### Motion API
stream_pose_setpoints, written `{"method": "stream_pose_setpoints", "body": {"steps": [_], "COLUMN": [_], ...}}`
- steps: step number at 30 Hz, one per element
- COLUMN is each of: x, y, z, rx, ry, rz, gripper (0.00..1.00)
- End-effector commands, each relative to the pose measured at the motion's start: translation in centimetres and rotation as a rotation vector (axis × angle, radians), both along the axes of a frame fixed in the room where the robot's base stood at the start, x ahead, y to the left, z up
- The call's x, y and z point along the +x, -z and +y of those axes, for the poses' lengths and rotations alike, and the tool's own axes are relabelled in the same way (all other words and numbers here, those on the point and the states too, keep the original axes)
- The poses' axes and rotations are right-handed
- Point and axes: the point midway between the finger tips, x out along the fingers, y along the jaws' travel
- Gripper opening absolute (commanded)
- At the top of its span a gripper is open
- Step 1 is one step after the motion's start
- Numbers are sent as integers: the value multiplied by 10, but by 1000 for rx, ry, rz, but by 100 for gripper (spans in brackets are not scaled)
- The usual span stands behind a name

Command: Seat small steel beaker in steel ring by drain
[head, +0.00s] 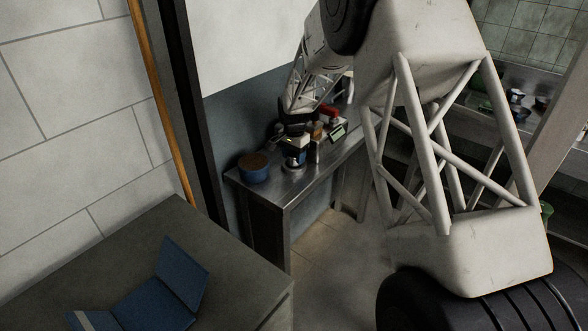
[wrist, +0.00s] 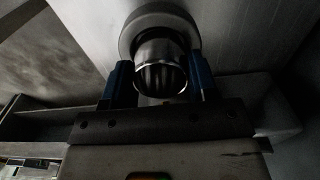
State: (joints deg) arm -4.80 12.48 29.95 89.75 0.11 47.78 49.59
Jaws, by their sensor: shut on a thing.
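The small steel beaker (wrist: 160,52) is between the two blue fingers of my gripper (wrist: 160,75) in the wrist view. The fingers are shut on its sides. Just beyond the beaker, a pale round steel ring (wrist: 136,22) shows around its far end; whether the beaker is inside it or above it I cannot tell. In the head view my gripper (head: 295,157) is low over the near end of the steel table, and the ring (head: 292,169) shows as a light rim directly under it. The beaker is mostly hidden there, and I cannot make out a drain.
The narrow steel table (head: 265,190) has a blue pot with a brown top (head: 254,168) left of my gripper. Small containers and a red object (head: 328,111) crowd behind and right of it. A blue folder (head: 180,285) lies on the grey counter (head: 255,285) in front.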

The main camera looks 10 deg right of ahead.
Motion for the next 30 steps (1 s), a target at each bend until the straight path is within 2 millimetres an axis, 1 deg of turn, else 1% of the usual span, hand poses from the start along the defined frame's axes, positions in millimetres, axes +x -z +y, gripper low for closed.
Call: {"method": "stream_pose_setpoints", "body": {"steps": [30], "x": [0], "y": [8], "z": [0], "rx": [0], "ry": [0], "rz": [0], "gripper": [11]}}
